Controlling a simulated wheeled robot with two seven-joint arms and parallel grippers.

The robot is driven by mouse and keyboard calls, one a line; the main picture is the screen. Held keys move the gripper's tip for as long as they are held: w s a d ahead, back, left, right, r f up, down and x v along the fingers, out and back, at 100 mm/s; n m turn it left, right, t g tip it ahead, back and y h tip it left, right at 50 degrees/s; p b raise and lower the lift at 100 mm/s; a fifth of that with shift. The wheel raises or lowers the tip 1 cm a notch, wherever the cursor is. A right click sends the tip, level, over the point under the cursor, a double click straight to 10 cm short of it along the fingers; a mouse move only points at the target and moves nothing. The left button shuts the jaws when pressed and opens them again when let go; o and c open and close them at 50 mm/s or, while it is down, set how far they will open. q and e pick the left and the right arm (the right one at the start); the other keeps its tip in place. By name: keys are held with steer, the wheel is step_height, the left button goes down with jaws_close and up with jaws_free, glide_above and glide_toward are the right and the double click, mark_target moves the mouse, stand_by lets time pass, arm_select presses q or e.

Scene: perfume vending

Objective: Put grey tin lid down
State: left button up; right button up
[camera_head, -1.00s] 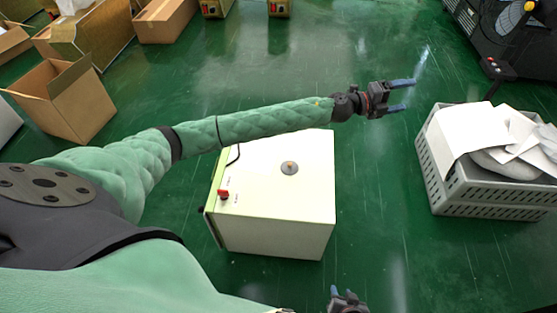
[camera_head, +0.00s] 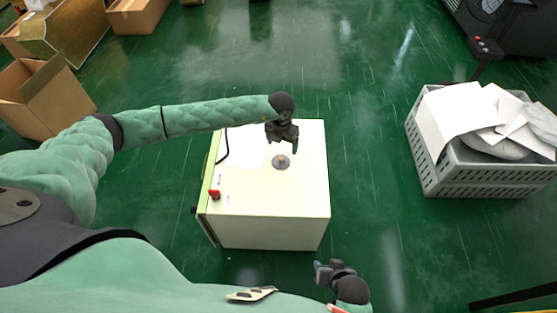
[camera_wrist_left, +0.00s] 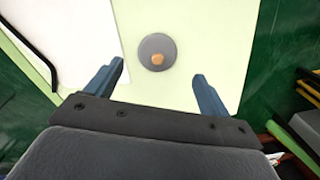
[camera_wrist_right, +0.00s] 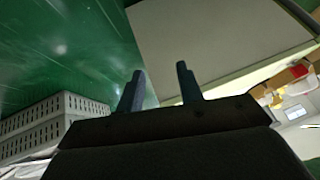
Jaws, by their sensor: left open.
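The grey tin lid (camera_head: 282,162) is a small grey disc with an orange-brown knob, lying on top of the pale cream cabinet (camera_head: 290,195). In the left wrist view the lid (camera_wrist_left: 157,52) lies beyond my left gripper (camera_wrist_left: 160,82), roughly between the lines of its two blue fingers. My left gripper (camera_head: 283,145) is open and empty, pointing down over the cabinet top close to the lid. My right gripper (camera_head: 318,270) is low in front of the cabinet. In the right wrist view its two fingers (camera_wrist_right: 160,88) stand apart with nothing between them.
A grey crate (camera_head: 480,183) with white sheets stands on the green floor at the right. Cardboard boxes (camera_head: 45,100) stand at the left. A white sheet (camera_head: 246,150), a black cable and a red knob (camera_head: 214,194) are on the cabinet top.

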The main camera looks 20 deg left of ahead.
mark_target(281, 158)
arm_select(q)
steer(key=shift+s+a, duration=0.3)
steer(key=shift+f+n, duration=0.15)
steer(key=shift+n, duration=0.25)
step_height(281, 158, down, 2)
steer(key=shift+d+f, duration=0.1)
step_height(281, 158, down, 5)
steer(key=shift+s+d+r+p, duration=0.1)
steer(key=shift+d+r+p, duration=0.05)
steer(key=shift+p, duration=0.45)
steer(key=shift+f, duration=0.35)
arm_select(e)
steer(key=shift+g, duration=0.3)
steer(key=r, duration=0.5)
steer(key=shift+s+d, duration=0.15)
steer(key=shift+s, duration=0.05)
arm_select(q)
steer(key=c, duration=1)
steer(key=shift+c, duration=1.1)
